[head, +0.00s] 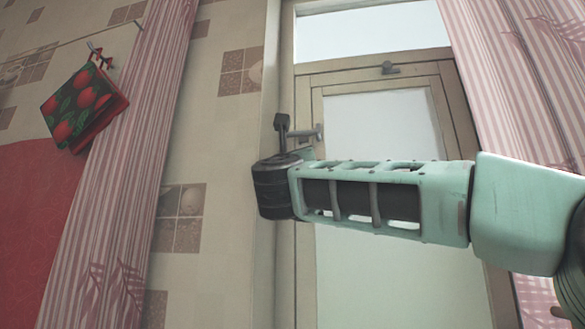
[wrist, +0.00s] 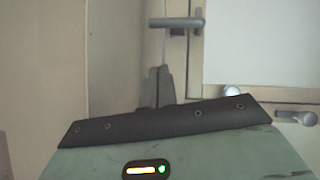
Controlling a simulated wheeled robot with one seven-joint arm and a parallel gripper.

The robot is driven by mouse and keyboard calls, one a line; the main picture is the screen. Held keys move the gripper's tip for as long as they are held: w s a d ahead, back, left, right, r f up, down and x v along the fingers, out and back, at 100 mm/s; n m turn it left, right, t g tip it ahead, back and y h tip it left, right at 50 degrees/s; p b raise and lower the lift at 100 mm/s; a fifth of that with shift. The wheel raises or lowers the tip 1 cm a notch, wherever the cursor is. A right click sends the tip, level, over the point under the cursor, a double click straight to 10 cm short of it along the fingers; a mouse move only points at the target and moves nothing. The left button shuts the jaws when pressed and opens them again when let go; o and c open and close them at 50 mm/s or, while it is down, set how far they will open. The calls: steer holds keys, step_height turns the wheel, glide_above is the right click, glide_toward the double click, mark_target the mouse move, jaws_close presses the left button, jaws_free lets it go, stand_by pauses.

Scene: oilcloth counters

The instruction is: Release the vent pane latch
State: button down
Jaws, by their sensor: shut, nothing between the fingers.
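The framed pane (head: 380,125) is set in a beige window frame. A grey lever latch (head: 308,133) is on the left side of its frame, its arm roughly horizontal; it also shows at the top of the wrist view (wrist: 178,23). A second grey fitting (head: 390,68) sits on the top rail. I cannot tell which of them the task names. My gripper (head: 282,122) points up beside the lever, its dark fingers shut and empty. In the wrist view the fingers (wrist: 157,85) stand below the lever with a visible gap. In the head view they overlap its left end.
Pink striped curtains hang left (head: 125,150) and right (head: 490,80) of the window. Red potholders (head: 85,105) hang on a line at upper left. A patterned tiled wall (head: 215,110) lies left of the frame.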

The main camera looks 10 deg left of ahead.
steer(key=v, duration=0.2)
steer(key=b+v, duration=0.1)
steer(key=v, duration=0.2)
steer(key=shift+a, duration=0.25)
stand_by(0.3)
